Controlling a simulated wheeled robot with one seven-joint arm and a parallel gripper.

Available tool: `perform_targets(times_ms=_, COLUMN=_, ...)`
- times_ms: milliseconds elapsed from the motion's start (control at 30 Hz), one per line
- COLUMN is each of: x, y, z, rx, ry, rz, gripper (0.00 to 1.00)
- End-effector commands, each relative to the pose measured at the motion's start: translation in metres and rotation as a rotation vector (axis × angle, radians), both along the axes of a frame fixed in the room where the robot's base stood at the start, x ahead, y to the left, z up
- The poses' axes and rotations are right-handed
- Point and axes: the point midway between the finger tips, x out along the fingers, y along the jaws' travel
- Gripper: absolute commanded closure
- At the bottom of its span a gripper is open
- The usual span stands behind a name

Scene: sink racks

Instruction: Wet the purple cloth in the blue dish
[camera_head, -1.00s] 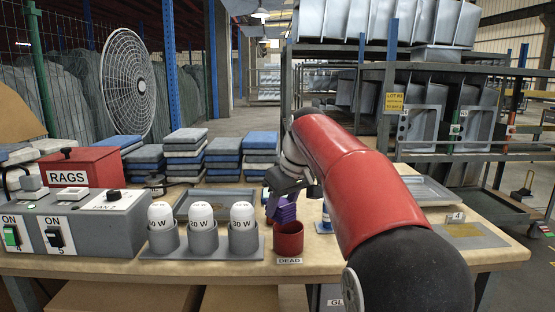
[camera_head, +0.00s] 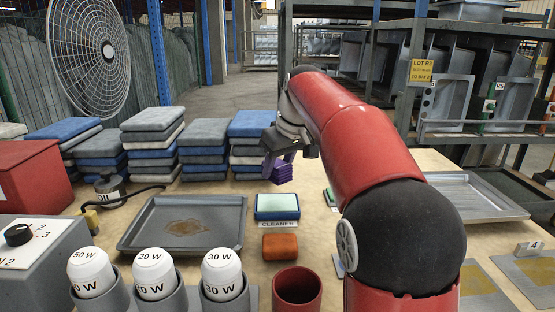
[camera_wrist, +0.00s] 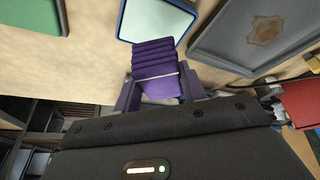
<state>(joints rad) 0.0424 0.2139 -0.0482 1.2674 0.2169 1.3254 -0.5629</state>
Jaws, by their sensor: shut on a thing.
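My gripper (camera_head: 275,160) is shut on the purple cloth (camera_head: 278,172), a folded, ribbed bundle held above the table. In the wrist view the cloth (camera_wrist: 156,62) shows between the two purple fingers of my gripper (camera_wrist: 158,88). The blue dish (camera_head: 277,218) is a shallow square with a blue rim and a pale inside, behind the CLEANER label. In the head view the cloth appears just above and beyond the dish. In the wrist view the dish (camera_wrist: 124,32) lies past the cloth's far end, and the cloth's end lies close to its near rim in the picture.
A grey tray (camera_head: 128,243) with a brown stain lies left of the dish. An orange block (camera_head: 280,247) and a red cup (camera_head: 297,285) stand in front. A green dish (camera_wrist: 30,18) lies on the other side. Stacked folded cloths (camera_head: 205,150) line the back.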

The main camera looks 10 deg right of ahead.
Motion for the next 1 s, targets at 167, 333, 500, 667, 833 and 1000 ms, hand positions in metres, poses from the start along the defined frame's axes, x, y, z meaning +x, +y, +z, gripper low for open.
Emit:
perform_targets(times_ms=167, x=0.000, y=0.000, z=-0.015, rx=0.000, ry=0.000, rz=0.000, gripper=0.80)
perform_targets(times_ms=333, x=0.000, y=0.000, z=-0.033, rx=0.000, ry=0.000, rz=0.000, gripper=0.80)
perform_targets(times_ms=500, x=0.000, y=0.000, z=-0.050, rx=0.000, ry=0.000, rz=0.000, gripper=0.80)
perform_targets(times_ms=667, x=0.000, y=0.000, z=-0.058, rx=0.000, ry=0.000, rz=0.001, gripper=0.80)
perform_targets(times_ms=833, x=0.000, y=0.000, z=-0.058, rx=0.000, ry=0.000, rz=0.001, gripper=0.80)
perform_targets(times_ms=1000, x=0.000, y=0.000, z=-0.058, rx=0.000, ry=0.000, rz=0.000, gripper=0.80)
